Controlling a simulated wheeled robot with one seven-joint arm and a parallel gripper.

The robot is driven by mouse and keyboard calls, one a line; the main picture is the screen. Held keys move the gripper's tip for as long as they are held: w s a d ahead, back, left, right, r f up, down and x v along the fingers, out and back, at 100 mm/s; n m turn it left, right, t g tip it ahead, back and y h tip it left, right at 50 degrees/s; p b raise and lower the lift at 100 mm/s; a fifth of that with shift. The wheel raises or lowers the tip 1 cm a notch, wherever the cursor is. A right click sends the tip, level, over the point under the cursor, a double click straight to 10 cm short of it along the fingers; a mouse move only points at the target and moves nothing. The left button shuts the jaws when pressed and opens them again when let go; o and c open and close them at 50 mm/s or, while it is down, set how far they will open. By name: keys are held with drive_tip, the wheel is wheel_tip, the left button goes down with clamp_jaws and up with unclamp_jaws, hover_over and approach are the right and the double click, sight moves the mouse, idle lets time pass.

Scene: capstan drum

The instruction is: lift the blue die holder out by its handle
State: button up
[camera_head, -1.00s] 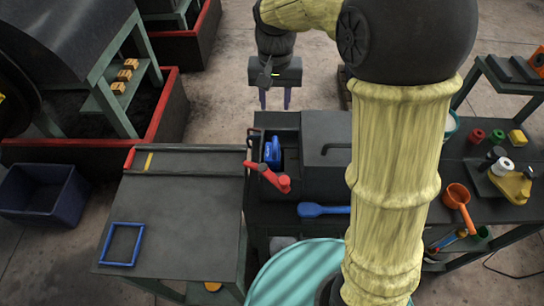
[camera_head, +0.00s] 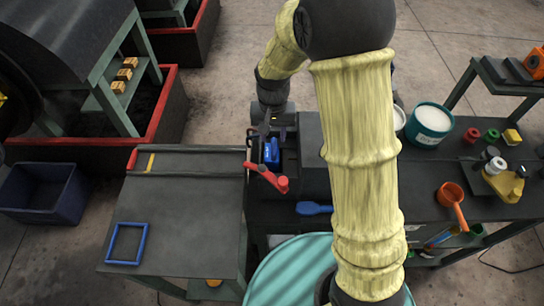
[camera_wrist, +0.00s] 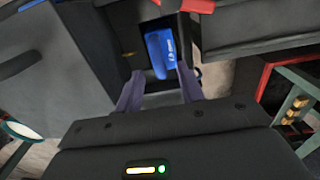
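The blue die holder (camera_head: 271,152) sits in an open-topped dark box (camera_head: 290,160) behind the red lever. In the wrist view, the die holder (camera_wrist: 159,52) lies in the recess with white marking on its face. My gripper (camera_wrist: 158,78) is open and empty, its two purple-grey fingers spread on the near side of the die holder. They look apart from it, and the depth gap is hard to judge. In the head view, my gripper (camera_head: 269,136) is over the back of the box, its fingers partly hidden.
A red-handled lever (camera_head: 275,180) stands at the box's front left. A dark lid or block with a handle adjoins the box on the right. A blue scoop (camera_head: 314,208) lies in front. The left bench (camera_head: 190,210) is mostly clear, with a blue frame (camera_head: 127,243).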

sight(274, 143)
drive_tip(key=shift+d+f+p, duration=0.15)
drive_tip(key=shift+f+p, duration=1.2)
drive_tip(key=shift+f, duration=1.25)
drive_tip(key=shift+c, duration=0.5)
drive_tip(key=shift+r, duration=0.1)
clamp_jaws()
